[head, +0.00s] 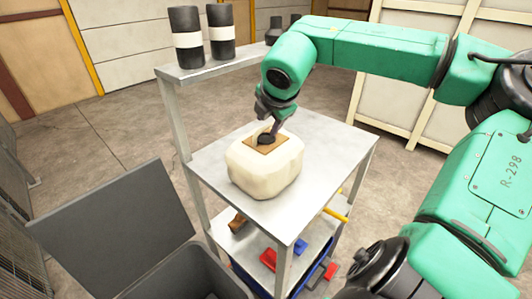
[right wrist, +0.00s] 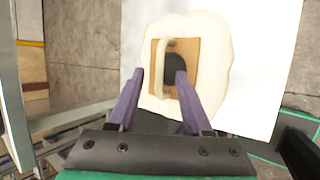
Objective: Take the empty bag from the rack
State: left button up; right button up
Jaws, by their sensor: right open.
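A cream, rounded bag (head: 265,176) lies on the top shelf of the metal rack (head: 328,150). It has a brown square patch on top. In the right wrist view the bag (right wrist: 213,55) shows a pale loop handle (right wrist: 160,62) and a dark opening on the patch (right wrist: 190,48). My right gripper (head: 268,137) points down at the patch from above. Its two purple fingers (right wrist: 160,76) are spread apart with nothing clearly held between them. I cannot tell whether the fingers touch the patch. My left gripper is not in view.
Two dark canisters with white bands (head: 187,38) stand on the rack's raised shelf. Red and blue items (head: 270,258) lie on the lower shelf. A grey bin with an open lid (head: 115,225) is at the front left. The top shelf is bare around the bag.

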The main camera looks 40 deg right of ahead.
jog(key=shift+x, duration=1.45)
jog(key=shift+s+a+r, duration=0.1)
grip_shut()
